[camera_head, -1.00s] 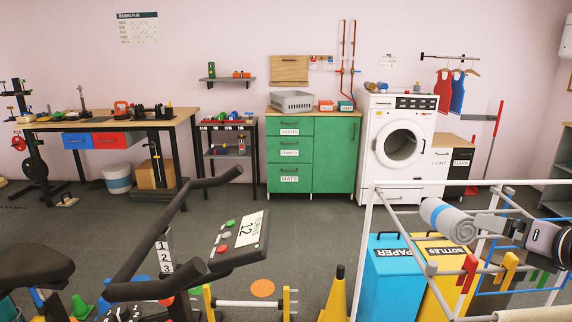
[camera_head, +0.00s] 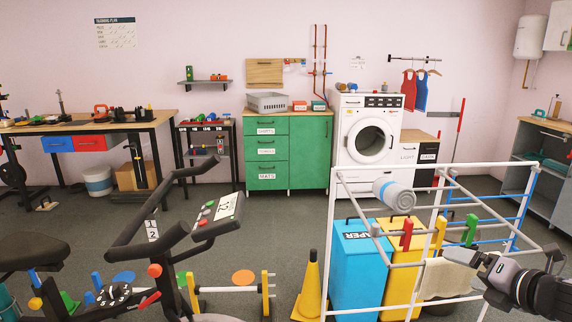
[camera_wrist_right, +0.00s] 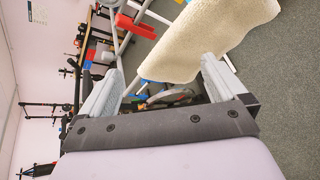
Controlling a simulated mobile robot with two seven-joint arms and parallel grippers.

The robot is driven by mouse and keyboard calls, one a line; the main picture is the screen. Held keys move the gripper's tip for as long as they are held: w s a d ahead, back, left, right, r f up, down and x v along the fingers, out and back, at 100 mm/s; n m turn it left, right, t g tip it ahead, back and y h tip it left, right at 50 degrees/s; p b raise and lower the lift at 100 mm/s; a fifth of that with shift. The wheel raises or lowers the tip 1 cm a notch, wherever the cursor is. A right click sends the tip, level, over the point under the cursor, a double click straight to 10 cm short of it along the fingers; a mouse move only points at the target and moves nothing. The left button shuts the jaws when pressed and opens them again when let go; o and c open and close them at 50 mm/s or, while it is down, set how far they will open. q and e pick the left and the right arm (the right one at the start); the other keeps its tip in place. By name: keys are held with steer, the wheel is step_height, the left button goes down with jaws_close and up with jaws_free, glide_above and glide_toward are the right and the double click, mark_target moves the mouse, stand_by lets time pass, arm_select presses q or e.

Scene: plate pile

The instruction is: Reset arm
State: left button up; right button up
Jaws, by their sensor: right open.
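My right gripper (camera_head: 478,257) is at the lower right of the head view, beside the front of the white drying rack (camera_head: 380,171). Its fingers point left, close to a cream towel (camera_head: 447,279) hanging on the rack. In the right wrist view the two fingers (camera_wrist_right: 163,66) are spread apart with nothing gripped; the cream towel (camera_wrist_right: 212,38) shows beyond them. Whether they touch the towel is unclear. My left gripper is not in view.
Blue (camera_head: 358,270) and yellow (camera_head: 398,265) bins stand within or behind the rack. A yellow cone (camera_head: 312,285) and an exercise bike (camera_head: 165,225) stand left of it. Green cabinet (camera_head: 310,150) and washing machine (camera_head: 368,145) line the back wall.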

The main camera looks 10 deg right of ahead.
steer(key=s+a+f+m+g, duration=0.1)
steer(key=s+a+f+m, duration=0.9)
steer(key=a+f+m, duration=0.2)
steer(key=s+a+f+m+g+p, duration=0.1)
steer(key=s+a+f+m, duration=0.8)
steer(key=a+f+m, duration=0.2)
steer(key=shift+s+a+f+m+g+y, duration=0.4)
steer(key=shift+f+m, duration=0.55)
steer(key=shift+m, duration=0.05)
